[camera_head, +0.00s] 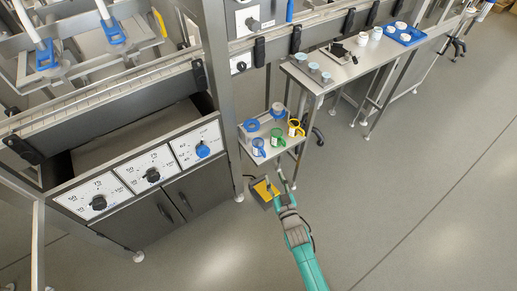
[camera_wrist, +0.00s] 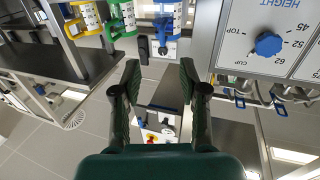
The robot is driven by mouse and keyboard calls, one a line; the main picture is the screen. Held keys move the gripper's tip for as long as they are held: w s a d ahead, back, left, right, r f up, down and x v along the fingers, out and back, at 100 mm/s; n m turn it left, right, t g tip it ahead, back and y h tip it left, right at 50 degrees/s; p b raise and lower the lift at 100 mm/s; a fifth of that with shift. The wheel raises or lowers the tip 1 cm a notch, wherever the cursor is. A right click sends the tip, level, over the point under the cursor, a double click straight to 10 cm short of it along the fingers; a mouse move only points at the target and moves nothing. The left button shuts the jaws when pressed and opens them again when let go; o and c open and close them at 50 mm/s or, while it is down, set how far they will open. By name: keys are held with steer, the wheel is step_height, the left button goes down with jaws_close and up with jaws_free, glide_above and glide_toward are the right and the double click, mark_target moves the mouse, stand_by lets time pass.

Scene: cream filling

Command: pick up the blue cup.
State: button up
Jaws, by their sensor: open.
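The blue cup (camera_head: 258,147) stands on a small side shelf (camera_head: 290,146), at the left end of a row with a green cup (camera_head: 278,139) and a yellow cup (camera_head: 296,129). Each cup has a white label. In the wrist view, which looks upside down, the blue cup (camera_wrist: 163,28) shows at the top, beyond the fingertips and roughly centred between them. The green cup (camera_wrist: 121,17) and yellow cup (camera_wrist: 82,20) are to its left. My gripper (camera_wrist: 158,66) is open and empty, apart from the blue cup. In the head view my gripper (camera_head: 287,183) is in front of the shelf.
A dark metal cabinet with dials, one with a blue knob (camera_head: 202,151), stands left of the shelf. A yellow and dark box (camera_head: 263,191) is beside my gripper. A long table (camera_head: 340,72) with cups and a blue tray (camera_head: 405,36) stands behind. The floor at right is clear.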

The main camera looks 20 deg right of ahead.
mark_target(265, 156)
steer(key=shift+w+a+r, duration=0.1)
steer(key=shift+w+a, duration=0.05)
steer(key=shift+w, duration=1.75)
steer(key=shift+w+a+r, duration=0.1)
steer(key=shift+w+r, duration=0.05)
steer(key=shift+w, duration=1.75)
steer(key=shift+w+a+r, duration=0.1)
steer(key=shift+w+a, duration=0.05)
steer(key=shift+w, duration=1.75)
steer(key=shift+c, duration=0.2)
jaws_close()
